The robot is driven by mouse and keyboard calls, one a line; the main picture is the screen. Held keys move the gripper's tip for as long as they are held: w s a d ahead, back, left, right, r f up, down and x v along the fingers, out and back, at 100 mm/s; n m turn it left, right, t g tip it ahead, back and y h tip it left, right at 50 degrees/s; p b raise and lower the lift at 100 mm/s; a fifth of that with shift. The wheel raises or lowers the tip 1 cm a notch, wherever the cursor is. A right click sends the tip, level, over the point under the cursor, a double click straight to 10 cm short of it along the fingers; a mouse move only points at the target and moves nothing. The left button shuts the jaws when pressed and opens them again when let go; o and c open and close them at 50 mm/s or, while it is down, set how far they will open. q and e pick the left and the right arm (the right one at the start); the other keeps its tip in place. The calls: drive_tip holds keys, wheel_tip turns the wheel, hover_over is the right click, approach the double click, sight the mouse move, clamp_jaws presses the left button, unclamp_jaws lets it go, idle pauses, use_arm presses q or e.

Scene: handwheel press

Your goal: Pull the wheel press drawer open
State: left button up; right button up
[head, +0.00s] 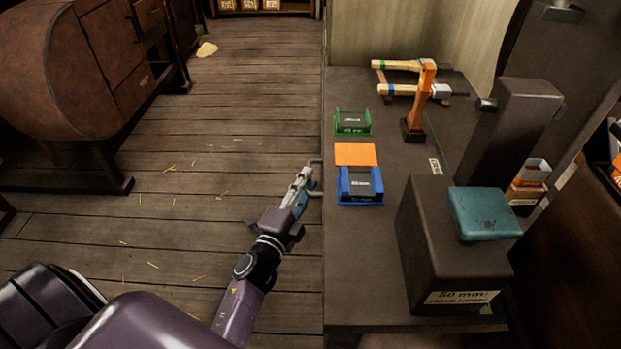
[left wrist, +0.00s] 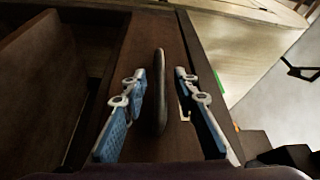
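The drawer's handle is a dark upright bar (left wrist: 160,90) in the left wrist view, in front of a reddish-brown drawer front (left wrist: 140,50). In the head view a small part of the handle (head: 317,177) shows at the left edge of the bench. My left gripper (head: 304,180) is at that edge. In the left wrist view its two blue-padded fingers (left wrist: 160,82) stand apart on either side of the handle, with a gap visible on both sides. The drawer's inside is not visible. My right gripper is not in view.
The dark bench (head: 400,240) carries a blue holder (head: 360,187), an orange block (head: 355,154), a green holder (head: 352,123), mallets (head: 420,90) and a large block (head: 445,255) with a teal piece (head: 485,213). The wooden floor (head: 215,150) left of the bench is open, with scattered straw.

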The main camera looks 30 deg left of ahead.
use_arm(q)
drive_tip(key=shift+w, duration=0.85)
drive_tip(key=shift+c, duration=0.4)
clamp_jaws()
